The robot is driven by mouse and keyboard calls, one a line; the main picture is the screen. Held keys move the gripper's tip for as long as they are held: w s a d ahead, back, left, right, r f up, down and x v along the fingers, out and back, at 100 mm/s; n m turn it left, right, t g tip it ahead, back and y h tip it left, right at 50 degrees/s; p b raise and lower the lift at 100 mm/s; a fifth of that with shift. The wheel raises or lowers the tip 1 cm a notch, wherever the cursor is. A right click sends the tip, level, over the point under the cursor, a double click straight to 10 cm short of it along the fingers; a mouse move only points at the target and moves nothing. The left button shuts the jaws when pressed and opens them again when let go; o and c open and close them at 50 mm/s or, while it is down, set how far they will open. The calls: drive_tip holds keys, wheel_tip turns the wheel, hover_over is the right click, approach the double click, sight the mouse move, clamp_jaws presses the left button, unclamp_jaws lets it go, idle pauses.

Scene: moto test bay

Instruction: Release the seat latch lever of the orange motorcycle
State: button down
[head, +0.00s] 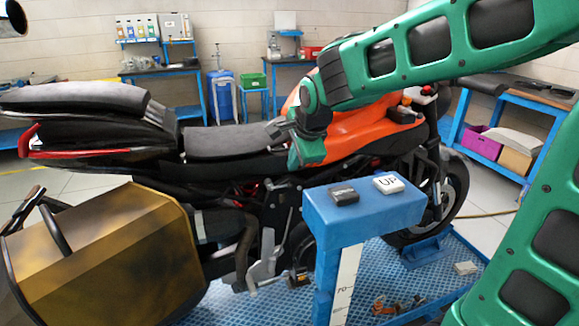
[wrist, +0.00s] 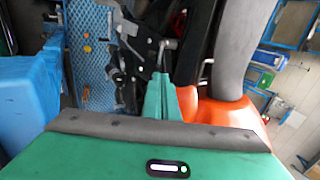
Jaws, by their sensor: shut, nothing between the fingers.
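The orange motorcycle (head: 362,128) stands side-on in the head view, with its dark grey seat (head: 228,140) left of the orange tank. A thin grey bent bar (wrist: 166,46) shows just beyond the fingertips, near the black frame parts. I cannot tell whether it is the seat latch lever or whether the fingers touch it. No latch lever can be made out in the head view.
A blue stand (head: 352,212) with a black block and a white "UP" button stands close in front of the motorcycle. A gold side case (head: 115,250) juts out at the left. A blue perforated platform (head: 270,308) lies beneath. Benches line the back wall.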

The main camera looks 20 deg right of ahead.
sight(284, 185)
drive_tip(key=x, duration=1.2)
